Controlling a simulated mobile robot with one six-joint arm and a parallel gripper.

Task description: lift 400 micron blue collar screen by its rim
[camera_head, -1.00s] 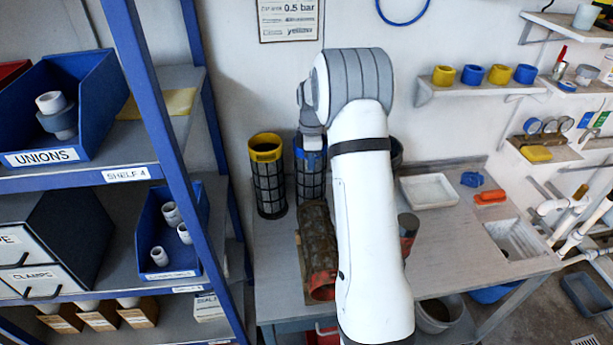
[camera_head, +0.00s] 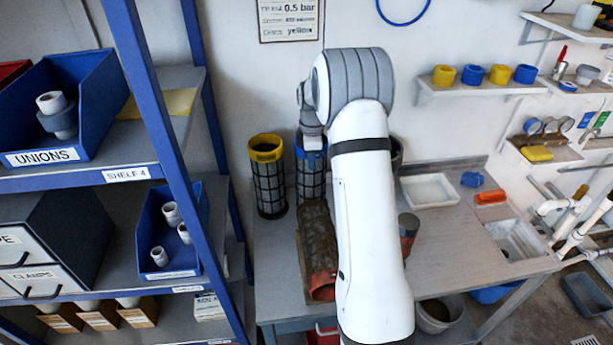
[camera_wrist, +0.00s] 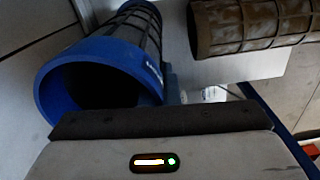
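The blue collar screen (camera_head: 311,175) is a dark mesh cylinder with a blue rim, standing upright at the back of the bench, partly behind my arm. In the wrist view its open blue collar (camera_wrist: 60,75) is large and close, right beside the dark front edge of my gripper (camera_wrist: 160,118). In the head view my gripper (camera_head: 311,138) is at the top of the blue collar. The fingertips are not clearly visible, so I cannot tell whether they are closed on the rim. The screen's foot appears to be at bench level.
A yellow collar screen (camera_head: 268,180) stands just left of the blue one. A brown, fouled screen with a red collar (camera_head: 322,285) lies in front; a brown mesh also shows in the wrist view (camera_wrist: 250,25). A blue-framed shelf (camera_head: 165,130) is at left. A white tray (camera_head: 428,190) sits right.

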